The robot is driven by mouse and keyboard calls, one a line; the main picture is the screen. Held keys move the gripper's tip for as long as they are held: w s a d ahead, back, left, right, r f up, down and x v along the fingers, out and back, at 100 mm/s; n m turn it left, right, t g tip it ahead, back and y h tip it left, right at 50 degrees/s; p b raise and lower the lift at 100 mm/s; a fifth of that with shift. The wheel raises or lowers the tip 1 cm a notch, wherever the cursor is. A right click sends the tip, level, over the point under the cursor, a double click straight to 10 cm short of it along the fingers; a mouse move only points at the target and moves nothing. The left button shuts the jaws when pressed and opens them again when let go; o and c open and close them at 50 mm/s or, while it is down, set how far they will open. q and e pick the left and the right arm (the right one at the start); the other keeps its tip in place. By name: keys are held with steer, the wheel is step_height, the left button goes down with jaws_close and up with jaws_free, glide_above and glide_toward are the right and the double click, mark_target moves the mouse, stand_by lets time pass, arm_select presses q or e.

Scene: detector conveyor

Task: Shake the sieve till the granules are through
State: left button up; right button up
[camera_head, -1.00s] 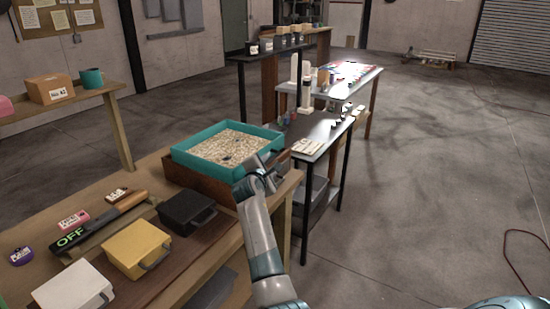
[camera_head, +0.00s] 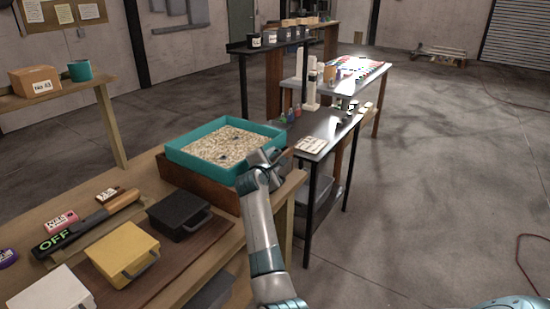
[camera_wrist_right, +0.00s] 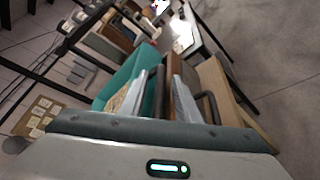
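The sieve (camera_head: 182,157) is a shallow teal square tray. It is filled with pale granules (camera_head: 220,147) with a few dark bits among them, and sits on a brown wooden box (camera_head: 172,177) at the bench's far end. My right gripper (camera_head: 268,160) is at the sieve's right side, close to its wall. In the right wrist view, the two fingers of the right gripper (camera_wrist_right: 168,95) are a little apart beside the teal wall (camera_wrist_right: 128,76). A dark bar shows between them; whether they press on it is unclear. My left gripper is not in view.
A dark side table (camera_head: 325,125) stands behind the gripper. The floor to the right is mostly open.

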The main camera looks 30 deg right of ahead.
steer(key=shift+w+d, duration=0.1)
jaws_close()
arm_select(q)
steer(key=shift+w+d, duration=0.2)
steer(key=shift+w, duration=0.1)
